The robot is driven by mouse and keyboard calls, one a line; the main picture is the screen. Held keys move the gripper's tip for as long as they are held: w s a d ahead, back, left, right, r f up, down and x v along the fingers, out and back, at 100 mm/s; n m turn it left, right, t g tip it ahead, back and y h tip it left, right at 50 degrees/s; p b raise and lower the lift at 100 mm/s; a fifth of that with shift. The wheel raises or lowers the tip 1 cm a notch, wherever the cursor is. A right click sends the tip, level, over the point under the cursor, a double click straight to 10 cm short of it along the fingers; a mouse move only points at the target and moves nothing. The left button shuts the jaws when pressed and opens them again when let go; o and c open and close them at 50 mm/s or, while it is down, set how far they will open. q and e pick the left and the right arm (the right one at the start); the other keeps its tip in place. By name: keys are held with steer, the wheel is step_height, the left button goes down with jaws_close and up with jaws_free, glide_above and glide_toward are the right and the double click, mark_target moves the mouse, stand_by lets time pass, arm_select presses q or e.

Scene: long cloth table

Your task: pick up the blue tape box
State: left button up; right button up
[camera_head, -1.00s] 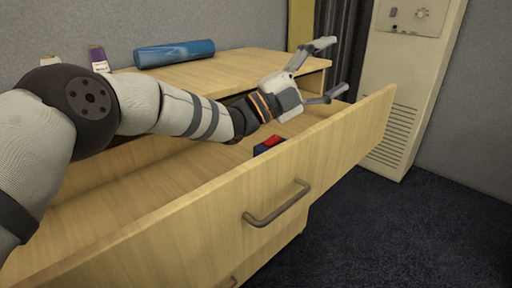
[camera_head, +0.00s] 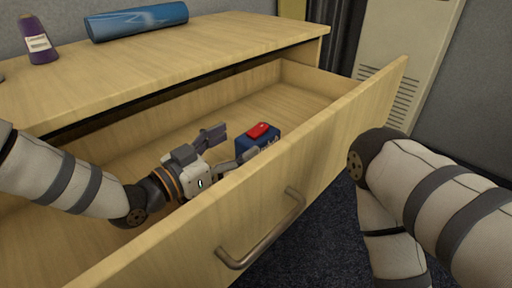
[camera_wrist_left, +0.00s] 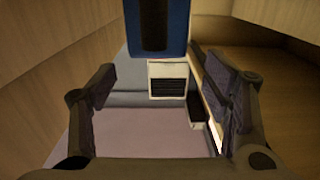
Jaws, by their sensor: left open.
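The blue tape box (camera_head: 258,141), dark blue with a red top piece, sits inside the open drawer near its front wall. My left gripper (camera_head: 235,147) is inside the drawer, low, with its fingers pointing at the box from the left. It is open and empty, its fingertips close to the box's near side; I cannot tell whether they touch it. In the left wrist view the box (camera_wrist_left: 157,45) shows at the top centre, ahead of and between the spread fingers (camera_wrist_left: 163,95). My right arm shows at the right, its gripper out of the frame.
The drawer's front wall (camera_head: 215,220) with a metal handle (camera_head: 262,232) rises close beside the left gripper. The drawer's far end is clear.

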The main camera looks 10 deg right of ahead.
mark_target(252, 133)
arm_select(q)
steer(key=x, duration=0.5)
steer(key=shift+d, duration=0.15)
steer(key=shift+r, duration=0.1)
jaws_close()
